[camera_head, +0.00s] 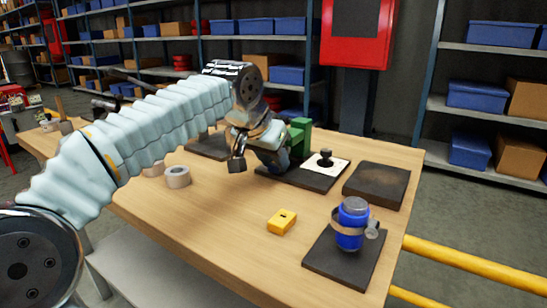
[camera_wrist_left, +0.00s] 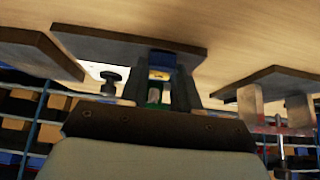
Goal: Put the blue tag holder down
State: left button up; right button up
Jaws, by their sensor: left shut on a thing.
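My left gripper (camera_head: 278,158) reaches over the table, low beside the green block (camera_head: 300,135) on a dark mat (camera_head: 313,178). In the left wrist view my left gripper (camera_wrist_left: 160,88) is shut on a small blue piece with a yellow part, the blue tag holder (camera_wrist_left: 162,59). The holder sits between the two dark fingers, close to a dark mat (camera_wrist_left: 105,45). I cannot tell whether it touches the mat. My right gripper is not in view.
A blue banded cylinder (camera_head: 352,222) stands on a front mat (camera_head: 328,262). A yellow block (camera_head: 282,221) and a grey ring (camera_head: 178,177) lie on the table (camera_head: 225,215). A black knob (camera_head: 325,158) stands on a white sheet.

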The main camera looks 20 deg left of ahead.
pick_arm(q)
jog(key=shift+f, duration=0.1)
jog(key=o, duration=0.4)
jog(key=shift+f, duration=0.1)
jog(key=o, duration=0.5)
jog(key=shift+r, duration=0.35)
jog(key=p+v, duration=0.1)
jog(key=v, duration=1)
jog(key=shift+s+r+p, duration=0.25)
jog(key=shift+s+p, duration=0.05)
jog(key=shift+p, duration=0.1)
